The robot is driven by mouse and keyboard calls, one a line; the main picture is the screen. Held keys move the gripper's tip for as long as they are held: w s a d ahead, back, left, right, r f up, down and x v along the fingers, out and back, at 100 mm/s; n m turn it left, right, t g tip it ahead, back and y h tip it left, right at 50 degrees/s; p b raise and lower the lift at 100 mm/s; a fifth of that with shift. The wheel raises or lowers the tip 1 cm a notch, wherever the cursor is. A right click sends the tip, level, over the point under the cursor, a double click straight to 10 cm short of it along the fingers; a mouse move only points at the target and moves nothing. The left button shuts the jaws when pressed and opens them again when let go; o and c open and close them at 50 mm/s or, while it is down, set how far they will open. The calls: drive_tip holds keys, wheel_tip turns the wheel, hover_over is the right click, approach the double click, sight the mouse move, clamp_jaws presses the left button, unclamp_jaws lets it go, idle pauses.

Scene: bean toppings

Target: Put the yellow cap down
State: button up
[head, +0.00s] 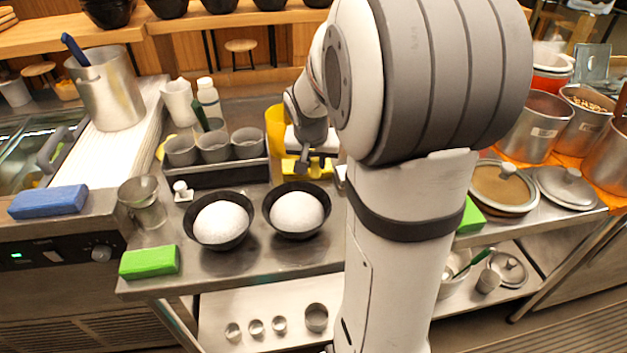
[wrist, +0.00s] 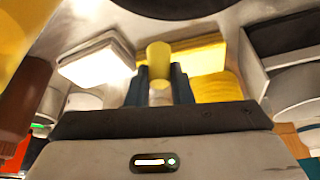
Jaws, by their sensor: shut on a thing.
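My gripper (head: 312,163) reaches down over the back of the steel counter in the head view, partly hidden by my own arm. In the wrist view my gripper (wrist: 160,88) is shut on the yellow cap (wrist: 158,54), a small rounded piece held between two dark fingers. I cannot tell in the head view which yellow patch, if any, is the cap. A flat yellow block (wrist: 202,56) and a ridged yellow thing (wrist: 218,86) show just beyond the fingers. I cannot tell whether the cap touches a surface.
Two black bowls with white domes (head: 221,222) (head: 297,211) stand in front of my gripper. A black rack of grey cups (head: 215,172) is at the left. A yellow container (head: 275,128) stands close behind. Bare counter (head: 280,260) lies at the front.

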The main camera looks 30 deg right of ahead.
sight(314, 171)
drive_tip(key=shift+a+f, duration=0.1)
drive_tip(key=shift+f, duration=2.35)
drive_tip(key=shift+f+b, duration=0.15)
drive_tip(key=shift+b, duration=0.2)
drive_tip(key=o, duration=0.8)
drive_tip(key=shift+c, duration=0.2)
